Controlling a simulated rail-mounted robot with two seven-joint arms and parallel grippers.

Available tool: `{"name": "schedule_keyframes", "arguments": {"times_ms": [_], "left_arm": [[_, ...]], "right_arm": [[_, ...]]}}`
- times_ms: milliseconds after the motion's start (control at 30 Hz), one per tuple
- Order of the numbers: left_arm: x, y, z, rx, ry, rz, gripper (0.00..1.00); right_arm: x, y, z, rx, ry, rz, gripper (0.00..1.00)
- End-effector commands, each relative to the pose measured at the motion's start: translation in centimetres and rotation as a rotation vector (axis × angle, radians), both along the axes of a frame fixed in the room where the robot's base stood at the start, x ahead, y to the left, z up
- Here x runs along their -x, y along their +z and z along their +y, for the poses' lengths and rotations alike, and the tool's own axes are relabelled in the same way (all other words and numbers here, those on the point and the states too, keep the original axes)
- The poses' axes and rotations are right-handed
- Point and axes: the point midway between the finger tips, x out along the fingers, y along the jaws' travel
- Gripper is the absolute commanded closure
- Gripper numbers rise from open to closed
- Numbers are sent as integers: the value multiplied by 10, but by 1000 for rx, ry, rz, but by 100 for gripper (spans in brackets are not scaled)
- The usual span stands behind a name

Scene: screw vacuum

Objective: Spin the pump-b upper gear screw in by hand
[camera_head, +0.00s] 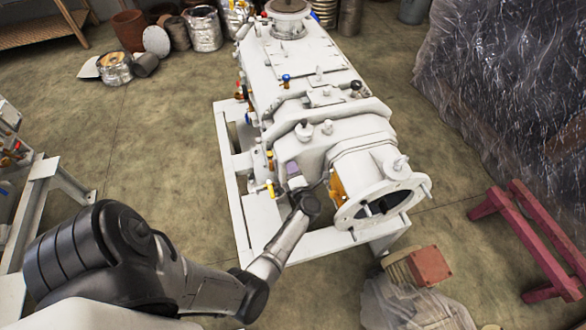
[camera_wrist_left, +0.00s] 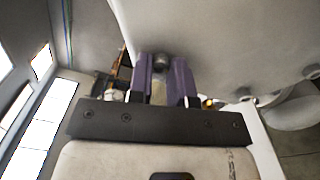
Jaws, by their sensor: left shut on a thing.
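The white pump (camera_head: 325,150) stands on a white frame, with its round open flange (camera_head: 383,205) facing the front right. My left arm reaches in from the left, and my left gripper (camera_head: 293,169) is at the pump's near left side. In the left wrist view, the purple fingers of my left gripper (camera_wrist_left: 164,88) are close together beside the pump's pale casing (camera_wrist_left: 220,45). They are shut on a small grey round screw (camera_wrist_left: 161,62) against the casing. How deep the screw sits is hidden. My right gripper is not in view.
Yellow-handled and blue-handled valves (camera_head: 268,188) line the pump's left side. A white frame (camera_head: 232,180) surrounds its base. A red trestle (camera_head: 525,240) stands at the right, and a red-and-tan motor (camera_head: 420,268) lies in front.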

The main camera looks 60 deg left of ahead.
Motion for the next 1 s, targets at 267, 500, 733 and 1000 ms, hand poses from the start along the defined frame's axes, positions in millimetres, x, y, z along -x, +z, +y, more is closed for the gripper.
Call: {"name": "schedule_keyframes", "arguments": {"times_ms": [267, 500, 733, 1000], "left_arm": [[-1, 2, 0, -4, 0, -3, 80], [0, 1, 0, -1, 1, -2, 57], [0, 1, 0, -1, 0, -1, 55], [0, 0, -6, 1, -2, -1, 55]], "right_arm": [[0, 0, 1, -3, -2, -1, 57], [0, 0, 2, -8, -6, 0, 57], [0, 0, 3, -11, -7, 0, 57], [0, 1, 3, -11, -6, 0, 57]]}}
